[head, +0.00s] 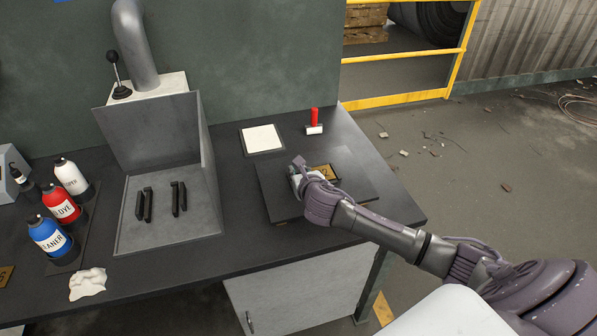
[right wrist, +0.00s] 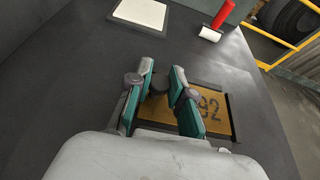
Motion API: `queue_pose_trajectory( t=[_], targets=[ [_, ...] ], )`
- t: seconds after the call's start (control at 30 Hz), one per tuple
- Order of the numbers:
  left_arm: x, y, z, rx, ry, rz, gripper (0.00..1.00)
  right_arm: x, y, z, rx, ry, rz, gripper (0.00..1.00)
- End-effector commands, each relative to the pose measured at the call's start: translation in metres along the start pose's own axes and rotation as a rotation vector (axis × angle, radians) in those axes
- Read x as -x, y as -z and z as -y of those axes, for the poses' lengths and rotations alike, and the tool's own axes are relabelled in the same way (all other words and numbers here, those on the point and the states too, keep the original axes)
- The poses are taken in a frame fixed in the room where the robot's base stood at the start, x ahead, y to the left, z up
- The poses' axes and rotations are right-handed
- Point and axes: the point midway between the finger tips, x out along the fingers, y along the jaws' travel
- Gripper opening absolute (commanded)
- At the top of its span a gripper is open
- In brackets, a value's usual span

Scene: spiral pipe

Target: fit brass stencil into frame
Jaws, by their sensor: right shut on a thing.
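A brass stencil (right wrist: 212,113) with cut-out digits, "92" readable, lies inside a dark frame (right wrist: 235,122) in the right wrist view. The stencil also shows in the head view (head: 326,171), partly behind my right gripper; the dark frame base (head: 352,181) is on the bench. My right gripper (head: 297,168) is down at the frame's left part. In the right wrist view its fingers (right wrist: 162,78) are closed around a small dark round knob (right wrist: 158,86) beside the stencil. The fingers hide the stencil's left part, so its seating there cannot be told. My left gripper is out of view.
A white pad (head: 262,139) and a red-handled roller (head: 314,122) lie behind the frame. Left are a grey open booth (head: 168,215) with dark bars, several bottles (head: 62,205), a crumpled cloth (head: 87,284) and another brass plate (head: 5,275). The bench's right edge is close.

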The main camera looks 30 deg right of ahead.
Motion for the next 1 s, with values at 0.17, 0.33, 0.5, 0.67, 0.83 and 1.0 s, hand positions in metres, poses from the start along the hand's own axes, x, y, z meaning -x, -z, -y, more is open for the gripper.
queue_pose_trajectory(
  t=[0.17,0.33,0.5,0.67,0.83,1.0],
  targets=[
    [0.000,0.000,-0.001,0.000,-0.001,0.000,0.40,-0.001,0.002,0.000,-0.001,0.000,0.001,0.00],
    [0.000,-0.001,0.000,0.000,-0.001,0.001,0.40,-0.001,0.002,0.000,-0.001,0.000,0.000,0.37],
    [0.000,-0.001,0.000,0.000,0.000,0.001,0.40,-0.001,0.002,0.000,0.000,0.000,0.000,0.46],
    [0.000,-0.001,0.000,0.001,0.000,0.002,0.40,0.000,0.002,0.000,0.000,0.000,0.000,0.46],
    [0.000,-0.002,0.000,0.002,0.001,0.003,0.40,0.011,0.002,0.001,0.001,0.000,0.001,0.46],
    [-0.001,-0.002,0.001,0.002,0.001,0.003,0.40,0.042,0.003,0.000,0.003,-0.002,0.000,0.46]
  ],
)
